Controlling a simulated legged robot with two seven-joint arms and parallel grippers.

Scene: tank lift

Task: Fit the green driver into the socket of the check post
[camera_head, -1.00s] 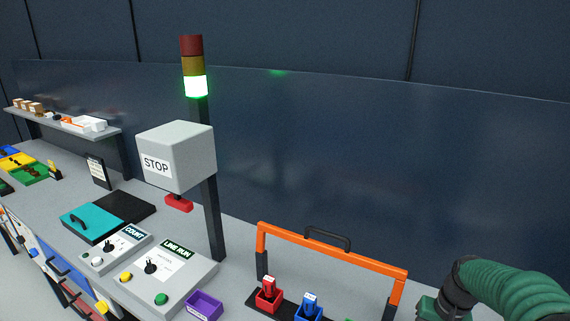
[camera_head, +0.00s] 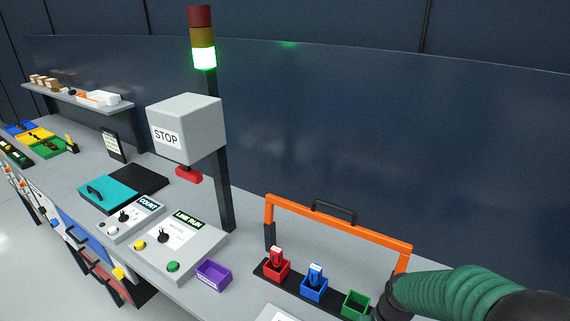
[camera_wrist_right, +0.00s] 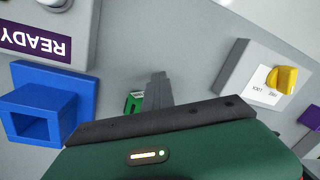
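The green driver (camera_wrist_right: 133,101) shows as a small green piece with a pale label, right against the dark fingers of my right gripper (camera_wrist_right: 157,92). The fingers look close together on it; most of the driver is hidden behind the dark bar and green housing. In the head view, my right arm comes in at the lower right and its gripper is hidden. A blue block with a square opening (camera_wrist_right: 37,118) stands left of my fingers in the wrist view, apart from them; I cannot tell whether it is the check post's socket. My left gripper is out of view.
An orange-framed rack holds a red holder (camera_head: 277,268) and blue holder (camera_head: 314,288), each with a driver, and an empty-looking green holder (camera_head: 356,304). A purple bin (camera_head: 213,274), LINE RUN box (camera_head: 180,248) and STOP box (camera_head: 187,128) stand left. A yellow-knob box (camera_wrist_right: 262,79) is right in the wrist view.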

